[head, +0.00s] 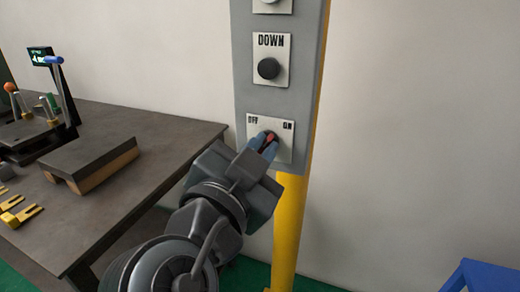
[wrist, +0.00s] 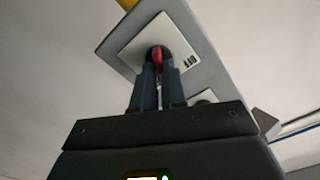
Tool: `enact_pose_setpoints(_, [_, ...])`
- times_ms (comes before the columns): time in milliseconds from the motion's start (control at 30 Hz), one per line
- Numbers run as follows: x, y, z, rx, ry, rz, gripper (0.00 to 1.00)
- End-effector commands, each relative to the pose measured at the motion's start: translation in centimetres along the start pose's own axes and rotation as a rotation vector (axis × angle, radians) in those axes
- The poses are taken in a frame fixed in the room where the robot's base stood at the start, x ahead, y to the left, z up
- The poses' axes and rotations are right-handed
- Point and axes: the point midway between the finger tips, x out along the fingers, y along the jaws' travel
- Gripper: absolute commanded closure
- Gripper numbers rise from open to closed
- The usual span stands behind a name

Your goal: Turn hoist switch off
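The hoist switch (head: 270,137) is a dark knob with a red lever, on a white plate (head: 284,151) marked OFF at left and ON at right. The plate is at the bottom of a grey control box. My gripper (head: 265,143) is at the switch, its fingertips on either side of the red lever. In the wrist view the red lever (wrist: 157,57) sits in the narrow gap between the fingers of my gripper (wrist: 159,78), which look shut on it. The OFF label shows to the right there. The fingers hide part of the knob, so the lever's exact angle is unclear.
A black DOWN button (head: 268,68) is above the switch on the grey box (head: 248,97), which is mounted on a yellow post (head: 289,235). A dark workbench (head: 150,130) with tools and a block (head: 92,160) stands at left. A blue stool (head: 485,277) is at lower right.

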Motion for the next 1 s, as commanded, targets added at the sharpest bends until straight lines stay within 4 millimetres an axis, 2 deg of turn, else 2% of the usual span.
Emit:
enact_pose_setpoints(33, [-0.01, 0.0, 0.0, 0.0, 0.0, 0.0, 0.94])
enact_pose_setpoints(100, [-0.01, 0.01, 0.0, 0.0, 0.0, 0.0, 1.0])
enact_pose_setpoints(567, [-0.01, 0.01, -0.01, -0.022, 0.0, 0.001, 1.0])
enact_pose_setpoints(767, [0.02, -0.04, -0.04, -0.107, 0.0, 0.001, 1.0])
enact_pose_setpoints(1000, [0.03, -0.19, -0.09, -0.299, 0.0, 0.002, 1.0])
